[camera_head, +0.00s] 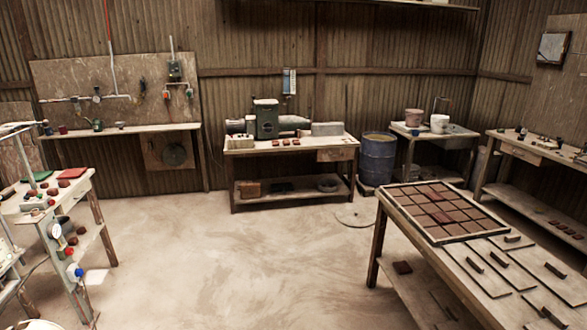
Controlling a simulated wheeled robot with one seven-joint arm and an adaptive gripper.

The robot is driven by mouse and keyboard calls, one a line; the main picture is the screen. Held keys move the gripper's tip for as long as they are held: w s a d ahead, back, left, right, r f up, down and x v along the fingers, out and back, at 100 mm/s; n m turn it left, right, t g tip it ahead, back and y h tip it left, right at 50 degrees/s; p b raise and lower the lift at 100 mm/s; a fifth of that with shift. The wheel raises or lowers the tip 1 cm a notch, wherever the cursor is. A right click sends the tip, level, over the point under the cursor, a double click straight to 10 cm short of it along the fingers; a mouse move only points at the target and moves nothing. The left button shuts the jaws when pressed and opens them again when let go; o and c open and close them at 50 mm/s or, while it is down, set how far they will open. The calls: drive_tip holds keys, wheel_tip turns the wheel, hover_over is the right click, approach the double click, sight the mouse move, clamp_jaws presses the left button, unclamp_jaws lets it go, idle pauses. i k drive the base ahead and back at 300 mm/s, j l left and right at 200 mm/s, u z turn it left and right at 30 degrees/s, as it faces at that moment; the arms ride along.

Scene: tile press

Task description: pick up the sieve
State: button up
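I cannot pick out a sieve with certainty in the head view. A dark round disc (174,154) shows against a board below the wall shelf at the back left, but I cannot tell what it is. A flat round piece (353,215) lies on the floor near the blue drum, and it looks more like a lid or cover. Small items on the far benches are too small to name. My gripper is not in view.
A workbench (243,152) with a grey-green machine (266,118) stands at the back. A blue drum (377,160) is beside it. A table at the front right bears a framed grid of brown tiles (437,210). A cluttered bench (82,190) stands left. The middle floor (230,260) is clear.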

sight(424, 174)
drive_tip(key=i+u, duration=0.2)
drive_tip(key=i, duration=1.9)
drive_tip(key=i+z, duration=0.2)
drive_tip(key=i, duration=0.5)
drive_tip(key=i+z, duration=0.15)
drive_tip(key=i, duration=0.55)
drive_tip(key=i+j+z, duration=0.2)
drive_tip(key=i, duration=0.5)
drive_tip(key=i+l+z, duration=0.1)
drive_tip(key=i+z, duration=0.25)
drive_tip(key=i, duration=0.15)
drive_tip(key=i+z, duration=0.3)
drive_tip(key=i, duration=0.2)
drive_tip(key=i+j+z, duration=0.15)
drive_tip(key=i+z, duration=0.2)
drive_tip(key=i, duration=0.15)
drive_tip(key=i+j+z, duration=0.3)
drive_tip(key=i, duration=0.2)
drive_tip(key=i+l+z, duration=0.25)
drive_tip(key=i, duration=0.35)
drive_tip(key=i+z, duration=0.3)
drive_tip(key=i, duration=0.25)
drive_tip(key=i+l+u, duration=0.45)
drive_tip(key=i, duration=0.15)
drive_tip(key=i+l+u, duration=0.45)
drive_tip(key=i+l, duration=0.1)
drive_tip(key=l, duration=0.1)
